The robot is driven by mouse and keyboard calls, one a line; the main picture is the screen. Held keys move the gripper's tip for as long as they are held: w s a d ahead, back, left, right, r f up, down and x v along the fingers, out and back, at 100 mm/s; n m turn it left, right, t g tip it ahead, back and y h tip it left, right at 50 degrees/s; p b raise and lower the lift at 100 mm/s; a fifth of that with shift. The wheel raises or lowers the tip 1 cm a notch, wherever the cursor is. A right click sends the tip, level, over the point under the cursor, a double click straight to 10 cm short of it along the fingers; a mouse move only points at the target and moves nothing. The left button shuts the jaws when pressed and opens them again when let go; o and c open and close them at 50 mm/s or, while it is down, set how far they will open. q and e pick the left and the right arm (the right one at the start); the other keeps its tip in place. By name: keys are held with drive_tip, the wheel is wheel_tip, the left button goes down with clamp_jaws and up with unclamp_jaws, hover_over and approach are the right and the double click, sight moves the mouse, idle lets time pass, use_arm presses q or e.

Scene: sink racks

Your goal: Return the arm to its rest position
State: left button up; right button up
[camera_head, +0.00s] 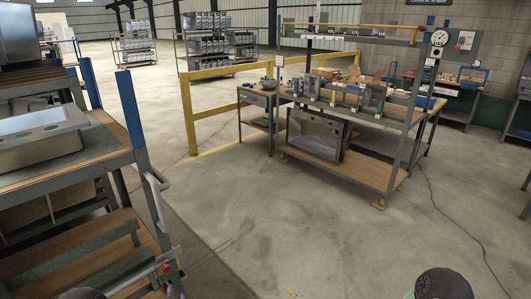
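Neither of my grippers can be made out in the head view. A dark, rounded part of my own body (443,284) shows at the bottom edge, right of the middle. Another dark rounded shape (80,293) is cut off at the bottom left, and I cannot tell for sure what it is. No hand or fingers show, so whether the grippers are open or shut is hidden.
A rack (140,157) with wooden shelves and blue posts stands close on the left, with a metal sink (40,150) on it. A workbench (345,167) stands ahead, behind it a yellow rail (217,110). The concrete floor (290,220) between is mostly clear.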

use_arm(q)
drive_tip(key=s+d+f+n+g+h+p, duration=0.25)
drive_tip(key=d+f+n+g+h, duration=0.4)
drive_tip(key=d+f, duration=0.55)
drive_tip(key=s+d+f+n+g+h, duration=0.1)
drive_tip(key=s+d+n+g, duration=0.3)
drive_tip(key=s, duration=0.5)
drive_tip(key=s+d+f+n+g+h+p, duration=0.1)
drive_tip(key=s+d+n+g+h, duration=0.2)
drive_tip(key=s+d, duration=0.6)
drive_tip(key=shift+s+f+n+g+h, duration=0.2)
drive_tip(key=shift+s+n+g+h, duration=0.2)
drive_tip(key=shift+g, duration=0.45)
